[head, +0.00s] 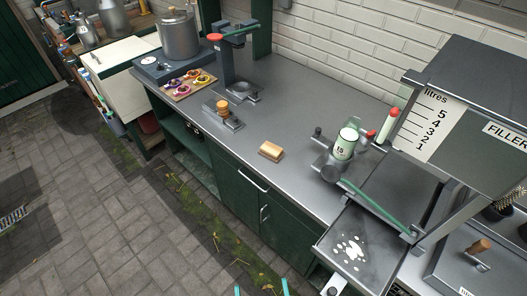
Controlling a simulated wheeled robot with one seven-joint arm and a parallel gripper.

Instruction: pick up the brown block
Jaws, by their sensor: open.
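The brown block (271,151) lies on the grey countertop (290,125), near its front edge, in the middle of the head view. It is small, with a light tan top and a browner side. Nothing touches it. My gripper (261,289) shows only as two teal fingertips at the bottom edge of the picture, spread apart with nothing seen between them. It is well away from the block, lower in the picture; the rest of it is out of frame.
A green-labelled canister device (345,145) stands right of the block. A metal tray (358,250) juts out at lower right beneath the filler hopper (460,100). A press (228,65) and a wooden-knobbed tool (222,108) stand to the left. The countertop around the block is clear.

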